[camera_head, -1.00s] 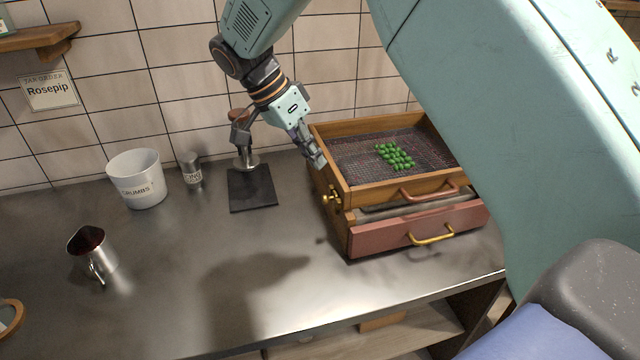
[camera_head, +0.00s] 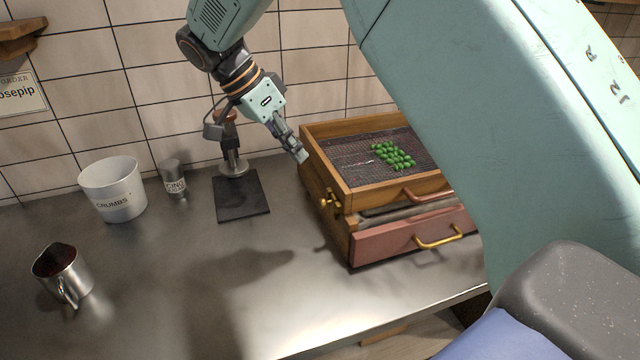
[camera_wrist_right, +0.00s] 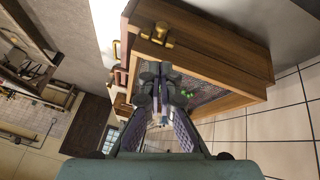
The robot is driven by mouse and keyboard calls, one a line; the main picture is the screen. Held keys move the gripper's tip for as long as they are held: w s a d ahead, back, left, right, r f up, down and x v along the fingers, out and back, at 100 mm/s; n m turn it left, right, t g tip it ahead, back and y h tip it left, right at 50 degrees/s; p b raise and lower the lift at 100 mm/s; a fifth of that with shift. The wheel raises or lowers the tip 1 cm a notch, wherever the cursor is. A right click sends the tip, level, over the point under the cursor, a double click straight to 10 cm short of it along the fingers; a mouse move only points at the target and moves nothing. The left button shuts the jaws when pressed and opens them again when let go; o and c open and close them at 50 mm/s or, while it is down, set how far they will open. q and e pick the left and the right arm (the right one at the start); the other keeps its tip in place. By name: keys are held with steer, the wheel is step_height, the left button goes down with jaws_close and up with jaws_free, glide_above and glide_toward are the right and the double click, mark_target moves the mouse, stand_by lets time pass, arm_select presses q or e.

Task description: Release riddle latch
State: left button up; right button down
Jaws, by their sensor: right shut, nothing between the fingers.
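The riddle (camera_head: 420,187) is a wooden-framed tray with a dark mesh floor, sitting on top of a box with a reddish drawer (camera_head: 400,240). Several green pellets (camera_head: 393,156) lie on the mesh. A brass latch (camera_head: 330,200) is on the riddle's left side near the front corner; it also shows at the top of the right wrist view (camera_wrist_right: 157,36). My right gripper (camera_head: 302,156) is shut and empty, beside the riddle's left wall, up and left of the latch in the head view. In the wrist view its fingertips (camera_wrist_right: 160,75) lie below the latch, apart from it. My left gripper is out of view.
A white crumbs bucket (camera_head: 114,190), a grey tin (camera_head: 173,178) and a metal jug (camera_head: 62,273) with dark red contents stand to the left. The metal counter (camera_head: 240,290) in front is clear.

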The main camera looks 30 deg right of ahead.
mark_target(331, 194)
steer(key=x, duration=0.9)
steer(key=shift+d+f, duration=0.25)
steer(key=shift+d, duration=0.05)
steer(key=shift+w+d+f, duration=0.1)
steer(key=shift+f, duration=0.3)
steer(key=shift+r, duration=0.1)
steer(key=shift+f, duration=0.2)
steer(key=shift+a+r+h+b, duration=0.1)
steer(key=shift+a+h+b, duration=0.2)
steer(key=shift+a+h, duration=0.1)
